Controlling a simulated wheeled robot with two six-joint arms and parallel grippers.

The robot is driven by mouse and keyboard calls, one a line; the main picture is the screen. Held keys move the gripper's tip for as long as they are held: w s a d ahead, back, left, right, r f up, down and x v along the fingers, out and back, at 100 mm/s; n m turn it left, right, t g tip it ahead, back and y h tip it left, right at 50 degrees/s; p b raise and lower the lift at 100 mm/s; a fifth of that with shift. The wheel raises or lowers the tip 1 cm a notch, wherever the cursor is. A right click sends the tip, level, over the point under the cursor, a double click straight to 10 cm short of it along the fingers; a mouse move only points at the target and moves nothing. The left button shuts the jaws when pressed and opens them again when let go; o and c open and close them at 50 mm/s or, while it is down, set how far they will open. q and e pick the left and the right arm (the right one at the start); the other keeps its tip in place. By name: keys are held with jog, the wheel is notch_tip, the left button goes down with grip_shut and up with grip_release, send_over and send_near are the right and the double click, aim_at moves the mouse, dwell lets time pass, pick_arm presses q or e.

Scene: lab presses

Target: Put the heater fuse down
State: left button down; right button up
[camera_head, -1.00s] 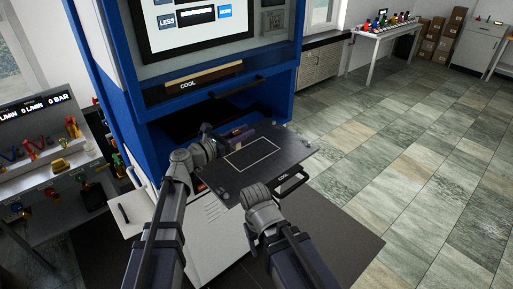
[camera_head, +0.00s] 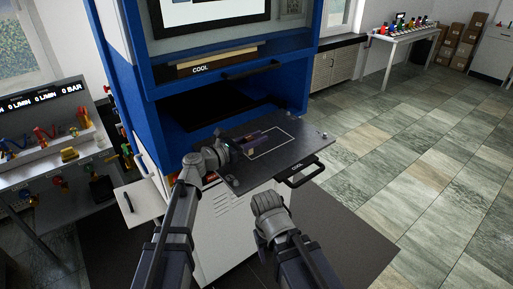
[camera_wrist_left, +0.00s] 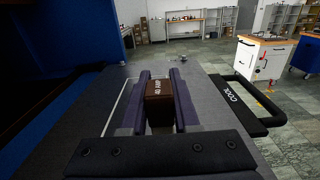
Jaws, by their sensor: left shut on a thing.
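The heater fuse is a small brown block marked 40 AMP, seen in the left wrist view (camera_wrist_left: 158,101). My left gripper (camera_head: 255,138) is shut on it, with a dark purple finger on each side. The fuse is over the dark pull-out shelf (camera_head: 290,162) marked COOL, within or near its white outlined rectangle. I cannot tell whether the fuse touches the shelf. In the head view the fuse is small and mostly hidden by the gripper. My right wrist (camera_head: 268,205) is in front of the shelf; its fingers are hidden.
The blue press (camera_head: 135,85) stands behind the shelf, with a dark opening and a second COOL drawer (camera_head: 215,62) above. The shelf's black handle (camera_head: 300,177) sticks out at the front right. A side bench with valves (camera_head: 60,145) stands left. The tiled floor at right is clear.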

pick_arm(q)
notch_tip(320, 180, down, 2)
jog(key=shift+f+b, duration=0.15)
jog(key=shift+b, duration=0.5)
jog(key=c, duration=0.7)
grip_release()
jog(key=shift+o, duration=0.2)
jog(key=shift+r, duration=0.25)
jog(key=v, duration=1.2)
jog(key=shift+f, duration=0.1)
